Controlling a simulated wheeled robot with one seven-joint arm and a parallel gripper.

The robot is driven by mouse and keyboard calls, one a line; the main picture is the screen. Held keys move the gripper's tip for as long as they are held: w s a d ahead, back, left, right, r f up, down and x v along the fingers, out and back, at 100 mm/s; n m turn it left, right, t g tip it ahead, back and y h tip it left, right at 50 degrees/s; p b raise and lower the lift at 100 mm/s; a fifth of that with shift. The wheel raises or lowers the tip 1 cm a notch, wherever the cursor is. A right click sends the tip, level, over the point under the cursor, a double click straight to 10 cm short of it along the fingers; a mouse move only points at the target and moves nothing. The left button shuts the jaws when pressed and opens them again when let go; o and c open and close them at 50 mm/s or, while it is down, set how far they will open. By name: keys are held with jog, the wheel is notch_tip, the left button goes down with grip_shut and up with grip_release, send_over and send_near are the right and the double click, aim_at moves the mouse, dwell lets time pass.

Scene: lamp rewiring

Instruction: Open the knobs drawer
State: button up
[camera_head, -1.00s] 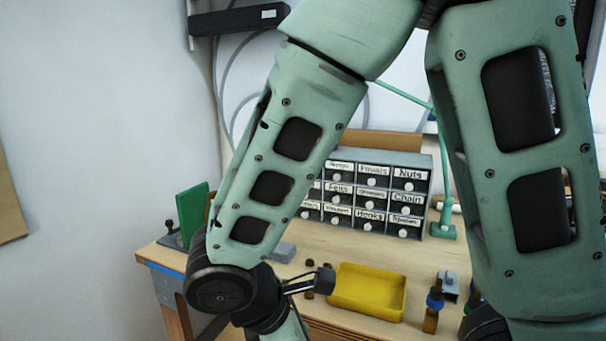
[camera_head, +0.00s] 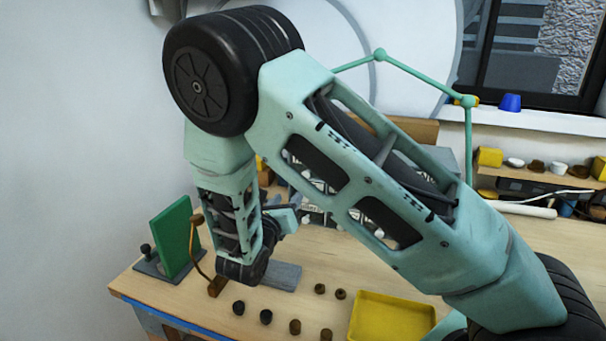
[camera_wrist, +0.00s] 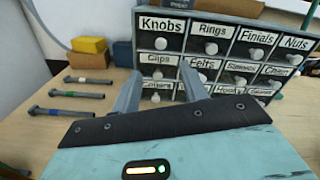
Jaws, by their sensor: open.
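The small-parts cabinet (camera_wrist: 225,55) stands across the upper right of the wrist view, with rows of dark, labelled drawers and round white knobs. The Knobs drawer (camera_wrist: 147,42) is in its top row at the left end and looks closed, flush with its neighbours. My gripper (camera_wrist: 160,75) is open and empty, its two grey fingers pointing at the cabinet. The fingertips are lower in the picture than the Knobs drawer, around the Clips drawer (camera_wrist: 152,72). I cannot tell whether they touch anything. In the head view my arm hides most of the cabinet.

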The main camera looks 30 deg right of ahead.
jog(key=p+x, duration=0.3)
jog(key=x, duration=0.9)
jog(key=shift+d+p, duration=0.15)
jog(key=shift+p, duration=0.2)
jog(key=shift+w, duration=0.15)
